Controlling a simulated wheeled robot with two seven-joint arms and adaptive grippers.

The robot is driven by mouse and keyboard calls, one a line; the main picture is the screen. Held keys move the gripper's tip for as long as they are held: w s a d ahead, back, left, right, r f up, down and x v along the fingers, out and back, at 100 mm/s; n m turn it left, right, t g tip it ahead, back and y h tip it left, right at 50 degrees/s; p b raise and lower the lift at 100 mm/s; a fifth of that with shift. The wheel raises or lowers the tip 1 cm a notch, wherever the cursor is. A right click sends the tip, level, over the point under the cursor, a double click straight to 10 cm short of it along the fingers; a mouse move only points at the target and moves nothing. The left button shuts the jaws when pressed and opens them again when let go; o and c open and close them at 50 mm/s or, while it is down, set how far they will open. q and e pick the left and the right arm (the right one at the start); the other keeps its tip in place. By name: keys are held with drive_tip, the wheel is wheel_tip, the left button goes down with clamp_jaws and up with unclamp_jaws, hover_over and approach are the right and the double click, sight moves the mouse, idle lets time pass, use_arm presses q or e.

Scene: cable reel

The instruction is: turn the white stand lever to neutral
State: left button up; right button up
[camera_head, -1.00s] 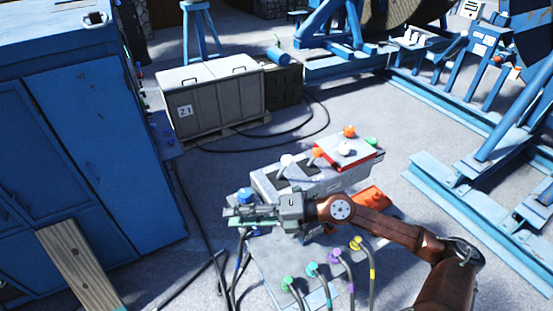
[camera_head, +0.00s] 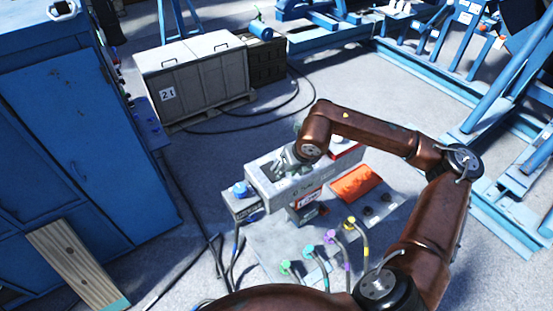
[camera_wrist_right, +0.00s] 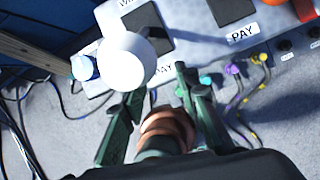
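The white stand lever's round knob (camera_wrist_right: 127,52) stands over the grey console (camera_wrist_right: 180,48) in the right wrist view. In the head view my right arm and gripper hide the lever. My right gripper (camera_wrist_right: 160,90) has its two green fingers apart with nothing between them. The knob is ahead of the fingertips, closer to the left finger, and looks apart from them. In the head view the right gripper (camera_head: 286,160) is over the top of the console (camera_head: 290,188). My left gripper is not in view.
A blue knob (camera_head: 240,188) sits at the console's left end, and an orange panel (camera_head: 355,183) is at its right. Cables with coloured plugs (camera_head: 330,237) rise in front. A blue cabinet (camera_head: 80,150) stands left and a grey crate (camera_head: 195,80) behind.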

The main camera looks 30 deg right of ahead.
sight(277, 163)
drive_tip(key=w, duration=0.1)
drive_tip(key=w+p, duration=0.1)
drive_tip(key=w, duration=0.1)
drive_tip(key=w+p, duration=0.1)
drive_tip(key=w, duration=0.1)
drive_tip(key=shift+a+r, duration=0.2)
drive_tip(key=shift+a, duration=0.1)
drive_tip(key=shift+w+f, duration=0.2)
drive_tip(key=shift+w, duration=0.05)
drive_tip(key=shift+w+f+p, duration=0.15)
drive_tip(key=shift+f+p, duration=0.3)
drive_tip(key=shift+p, duration=0.05)
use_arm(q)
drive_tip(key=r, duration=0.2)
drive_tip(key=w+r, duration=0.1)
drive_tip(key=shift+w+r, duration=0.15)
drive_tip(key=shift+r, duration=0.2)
use_arm(e)
drive_tip(key=shift+f, duration=0.1)
drive_tip(key=shift+c, duration=0.4)
clamp_jaws()
